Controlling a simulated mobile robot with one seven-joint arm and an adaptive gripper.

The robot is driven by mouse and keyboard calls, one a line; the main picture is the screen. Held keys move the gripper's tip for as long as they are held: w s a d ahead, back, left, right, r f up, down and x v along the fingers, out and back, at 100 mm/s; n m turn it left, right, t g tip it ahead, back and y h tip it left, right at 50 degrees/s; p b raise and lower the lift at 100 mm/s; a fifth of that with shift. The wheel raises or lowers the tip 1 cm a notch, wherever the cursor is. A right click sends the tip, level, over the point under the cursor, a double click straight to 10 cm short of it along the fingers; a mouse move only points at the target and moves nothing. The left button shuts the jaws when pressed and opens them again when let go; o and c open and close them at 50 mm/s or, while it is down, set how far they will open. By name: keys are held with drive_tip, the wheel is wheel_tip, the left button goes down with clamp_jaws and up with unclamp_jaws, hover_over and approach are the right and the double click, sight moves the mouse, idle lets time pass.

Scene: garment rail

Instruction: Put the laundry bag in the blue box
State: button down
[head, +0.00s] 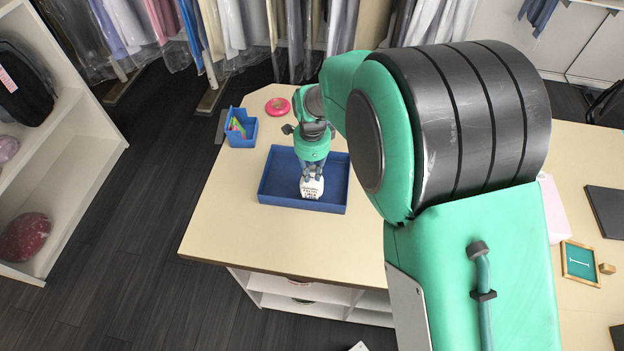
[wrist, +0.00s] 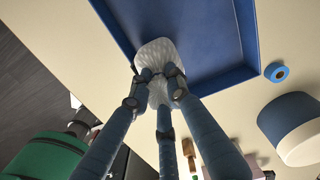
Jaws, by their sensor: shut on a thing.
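The laundry bag (head: 312,188) is a small white bundle with dark lettering, seen in the head view at the front part of the blue box. The blue box (head: 278,188) is a shallow open tray on the table. My gripper (head: 312,176) points down with its fingers closed on the bag's top. In the wrist view, the fingers close around the white bag (wrist: 154,52), which overlaps the rim and corner of the blue box (wrist: 207,45). Whether the bag touches the box floor cannot be told. The fingers hide part of the bag.
Garments hang on the rail (head: 230,30) at the back. The table's front left is clear.

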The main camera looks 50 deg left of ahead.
sight(312, 180)
drive_tip(key=shift+f, duration=0.1)
drive_tip(key=shift+f, duration=1.75)
drive_tip(key=shift+f, duration=0.15)
drive_tip(key=c, duration=1.6)
unclamp_jaws()
drive_tip(key=shift+c, duration=0.2)
wheel_tip(312, 180, up, 12)
drive_tip(key=shift+r, duration=0.15)
